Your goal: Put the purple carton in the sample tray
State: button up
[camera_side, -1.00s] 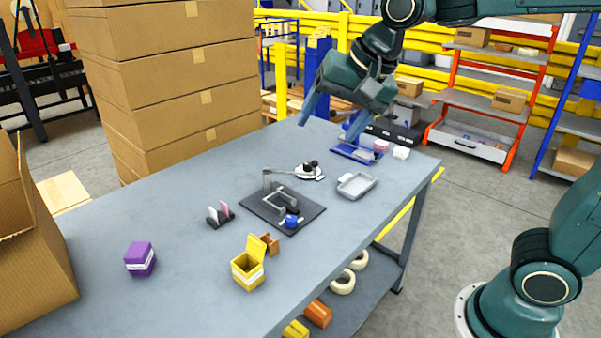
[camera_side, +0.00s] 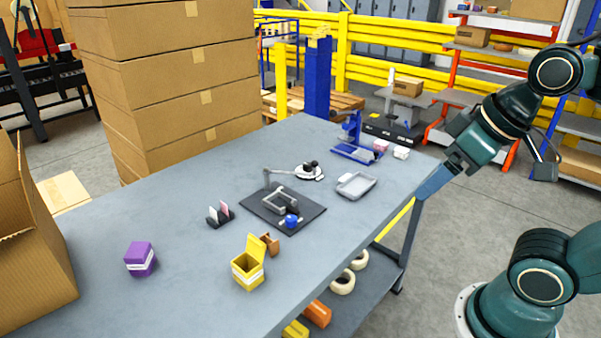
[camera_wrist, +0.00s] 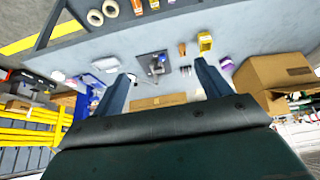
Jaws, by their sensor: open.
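The purple carton (camera_side: 140,259) with a white band stands on the front left of the grey table. It also shows in the wrist view (camera_wrist: 227,64), beyond the right finger. My gripper (camera_side: 430,190) is at the table's right edge, away from the carton and nearer the tray. In the wrist view its two fingers (camera_wrist: 161,75) are spread with nothing held between them.
An open yellow carton (camera_side: 248,268) and a small brown item (camera_side: 270,244) stand front centre. A dark mat (camera_side: 283,208) with a fixture lies mid-table, a small card holder (camera_side: 220,214) left of it. A blue device (camera_side: 354,145) stands at the back. A large cardboard box (camera_side: 35,255) is at left.

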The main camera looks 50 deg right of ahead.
jog(key=shift+w, duration=0.1)
jog(key=n+t+y, duration=0.3)
jog(key=n+y, duration=0.4)
jog(key=n, duration=0.1)
send_over(147, 251)
jog(key=s+d, duration=0.8)
jog(key=d, duration=0.3)
notch_tip(147, 251, down, 12)
jog(key=r, duration=0.1)
jog(key=w+a+f, duration=0.1)
jog(key=a+f, duration=0.1)
jog(key=f, duration=0.2)
jog(key=w+a+f+y, duration=0.1)
jog(key=w+a+f, duration=0.1)
jog(key=f, duration=0.3)
jog(key=w+a+f+n+y, duration=0.1)
jog(key=a+f, duration=0.2)
jog(key=f, duration=0.2)
jog(key=shift+w+f+t, duration=0.15)
jog(key=shift+f+t, duration=0.05)
jog(key=shift+t, duration=0.2)
jog(key=shift+w+a+f+y, duration=0.1)
jog(key=shift+a+f+y, duration=0.15)
jog(key=shift+f, duration=0.35)
jog(key=shift+x, duration=1.05)
jog(key=shift+w+a, duration=0.1)
